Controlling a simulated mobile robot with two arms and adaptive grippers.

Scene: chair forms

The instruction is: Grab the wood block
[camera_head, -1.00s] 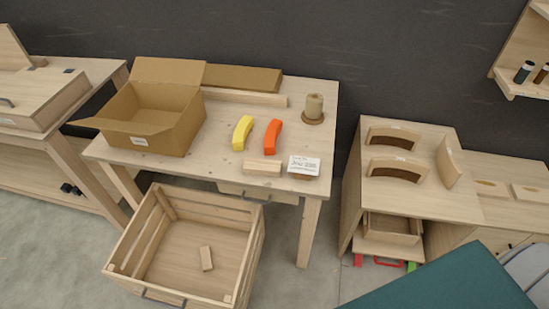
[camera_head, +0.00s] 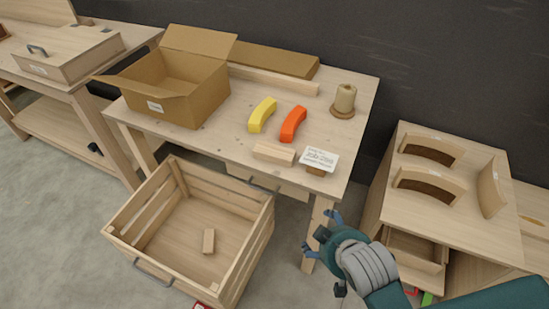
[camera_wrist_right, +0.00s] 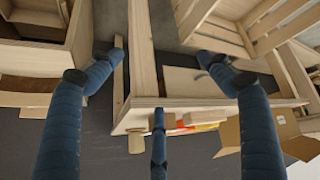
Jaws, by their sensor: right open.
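A small pale wood block (camera_head: 273,153) lies flat near the front edge of the table (camera_head: 215,141), left of a white card. A second small wood block (camera_head: 208,241) lies on the floor of the slatted crate (camera_head: 253,235). My right gripper (camera_head: 319,234) is open and empty beside the table's front right leg, below the tabletop and right of the crate. In the right wrist view, its spread blue fingers (camera_wrist_right: 158,62) frame the table leg, with nothing between them. My left gripper is not in view.
A yellow arc (camera_head: 262,114), an orange arc (camera_head: 293,123), an open cardboard box (camera_head: 178,97) and a spool-like piece (camera_head: 344,98) stand on the table. A cabinet with curved wooden forms (camera_head: 428,184) stands at right.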

